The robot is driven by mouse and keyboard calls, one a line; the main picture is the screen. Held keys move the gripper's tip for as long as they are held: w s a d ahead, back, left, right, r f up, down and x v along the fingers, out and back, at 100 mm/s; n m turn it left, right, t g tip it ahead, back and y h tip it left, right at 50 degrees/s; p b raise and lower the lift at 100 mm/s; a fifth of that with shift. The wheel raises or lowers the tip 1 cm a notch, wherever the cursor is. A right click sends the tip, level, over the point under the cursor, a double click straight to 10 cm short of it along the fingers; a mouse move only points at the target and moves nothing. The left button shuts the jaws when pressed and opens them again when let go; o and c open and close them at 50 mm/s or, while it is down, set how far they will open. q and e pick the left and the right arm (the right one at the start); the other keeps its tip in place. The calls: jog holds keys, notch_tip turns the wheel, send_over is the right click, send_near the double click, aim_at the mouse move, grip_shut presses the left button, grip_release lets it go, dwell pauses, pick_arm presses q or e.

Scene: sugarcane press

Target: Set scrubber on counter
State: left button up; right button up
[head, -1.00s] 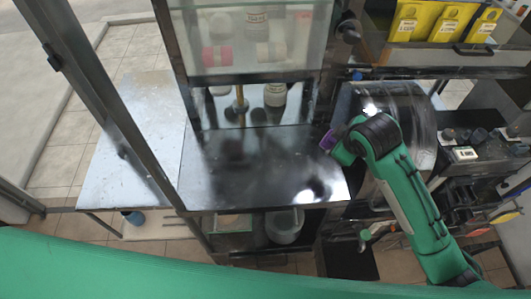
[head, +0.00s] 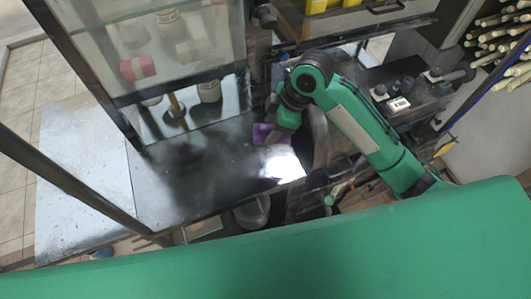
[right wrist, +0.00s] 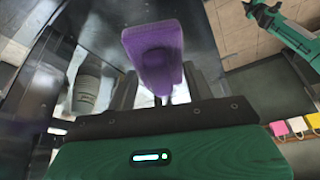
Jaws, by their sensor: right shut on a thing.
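The purple scrubber (right wrist: 155,55) is between the fingers of my right gripper (right wrist: 160,92) in the right wrist view, and the gripper is shut on it. In the head view the scrubber (head: 266,134) shows at the end of my right arm, over the right part of the dark, shiny counter (head: 190,180). I cannot tell whether the scrubber touches the counter. My right gripper itself (head: 279,130) is partly hidden by my wrist. My left gripper is not in view.
A drum-like metal machine (head: 320,135) is right of my gripper. The counter's middle and left are clear.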

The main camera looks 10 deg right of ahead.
aim_at(288, 137)
notch_tip(288, 137, down, 15)
jog(key=p, duration=0.4)
jog(key=shift+f, duration=0.1)
jog(key=shift+f, duration=0.1)
jog(key=o, duration=0.9)
jog(key=b+v, duration=0.4)
jog(key=v, duration=0.7)
jog(key=shift+s+d+r+b, duration=0.1)
jog(key=shift+d+r+b, duration=0.1)
jog(key=shift+r+b, duration=0.25)
